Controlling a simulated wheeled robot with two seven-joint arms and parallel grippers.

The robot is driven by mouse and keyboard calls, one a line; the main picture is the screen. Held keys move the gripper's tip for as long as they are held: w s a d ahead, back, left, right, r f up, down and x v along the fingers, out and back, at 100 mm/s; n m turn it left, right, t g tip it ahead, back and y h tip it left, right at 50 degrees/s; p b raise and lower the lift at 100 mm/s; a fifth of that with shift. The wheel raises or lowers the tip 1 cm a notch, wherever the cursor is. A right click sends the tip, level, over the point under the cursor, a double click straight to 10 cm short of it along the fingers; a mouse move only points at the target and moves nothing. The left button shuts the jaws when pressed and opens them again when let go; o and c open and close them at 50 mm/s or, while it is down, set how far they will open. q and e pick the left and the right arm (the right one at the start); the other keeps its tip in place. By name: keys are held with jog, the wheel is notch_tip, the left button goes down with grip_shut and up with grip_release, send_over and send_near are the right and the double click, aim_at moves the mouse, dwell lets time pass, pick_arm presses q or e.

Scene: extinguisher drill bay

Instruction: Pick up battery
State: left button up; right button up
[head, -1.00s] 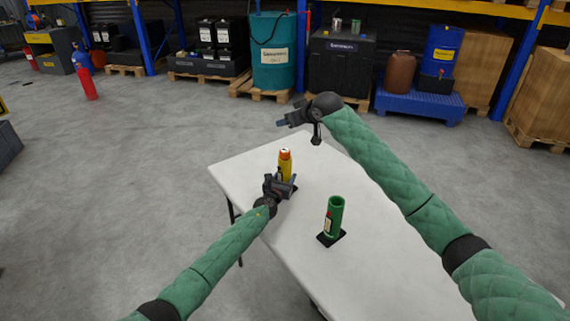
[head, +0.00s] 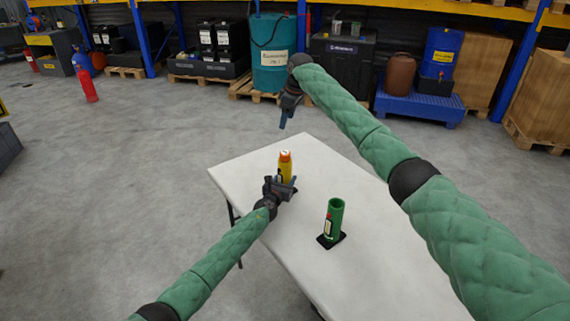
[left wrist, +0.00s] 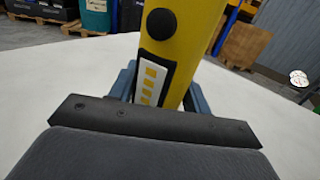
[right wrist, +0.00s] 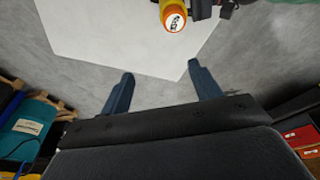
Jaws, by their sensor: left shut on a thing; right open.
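A yellow torch-like cylinder (head: 287,163) with an orange top stands upright near the table's left edge. A black strip with a button and a pale panel shows on it in the left wrist view (left wrist: 160,60). My left gripper (head: 286,187) is shut around its lower part. My right gripper (head: 286,117) is open and empty, above and beyond the table's far edge. I see no separate battery; I cannot tell whether one is inside the cylinder.
An open green tube (head: 334,217) stands on a black base (head: 331,241) on the white table (head: 385,270). The table around it is clear. Shelving, a teal drum (head: 273,50) and a blue spill pallet (head: 420,104) stand farther back.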

jog(key=s+n+g, duration=0.1)
jog(key=s+n, duration=0.1)
jog(key=n, duration=0.2)
send_over(285, 152)
jog(key=d, duration=0.1)
jog(key=shift+h, duration=0.3)
jog(key=f, duration=0.7)
jog(key=shift+w+f, duration=0.1)
jog(key=shift+w, duration=0.1)
jog(key=shift+s+a+f, duration=0.15)
jog(key=shift+a+f, duration=0.05)
jog(key=shift+f, duration=1.1)
jog(key=shift+s+a+f, duration=0.1)
jog(key=shift+a+f, duration=0.05)
jog(key=shift+f, duration=1.15)
jog(key=shift+c, duration=0.4)
grip_shut()
jog(key=shift+r, duration=0.15)
